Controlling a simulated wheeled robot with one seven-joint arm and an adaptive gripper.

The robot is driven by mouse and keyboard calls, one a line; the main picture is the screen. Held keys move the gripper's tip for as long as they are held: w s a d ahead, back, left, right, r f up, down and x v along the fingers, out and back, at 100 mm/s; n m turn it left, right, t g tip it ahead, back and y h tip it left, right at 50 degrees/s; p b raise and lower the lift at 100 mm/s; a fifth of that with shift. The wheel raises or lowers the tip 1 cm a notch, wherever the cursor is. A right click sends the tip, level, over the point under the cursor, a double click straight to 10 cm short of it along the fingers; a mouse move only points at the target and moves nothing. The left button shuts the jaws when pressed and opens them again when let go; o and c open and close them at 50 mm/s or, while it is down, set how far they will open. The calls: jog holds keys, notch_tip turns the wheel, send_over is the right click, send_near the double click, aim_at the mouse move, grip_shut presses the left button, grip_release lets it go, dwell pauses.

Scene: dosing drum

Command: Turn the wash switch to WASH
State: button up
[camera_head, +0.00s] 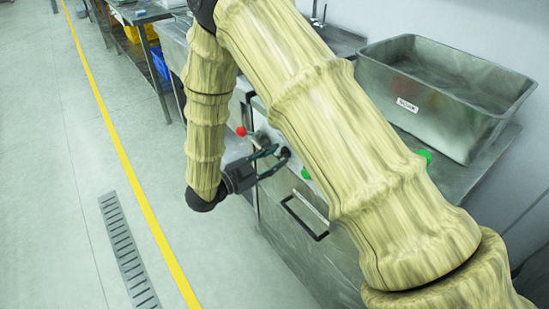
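My gripper (279,156) is at the front panel of a steel machine, near the middle of the view. Its two dark fingers are apart, and their tips are at a small dark knob (285,153) on the panel. I cannot tell whether they press on it. The knob may be the wash switch; no WASH label is readable, and its setting cannot be read. My arm covers much of the panel to the right.
A red knob (241,131) is left of the gripper. Green parts (424,156) show beside my arm. A drawer handle (304,217) is below. A steel tub (440,95) stands on the counter at right. The floor (60,180) at left is clear.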

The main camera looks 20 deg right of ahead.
jog(key=v, duration=1.1)
jog(key=shift+a, duration=0.3)
jog(key=shift+s+d, duration=0.1)
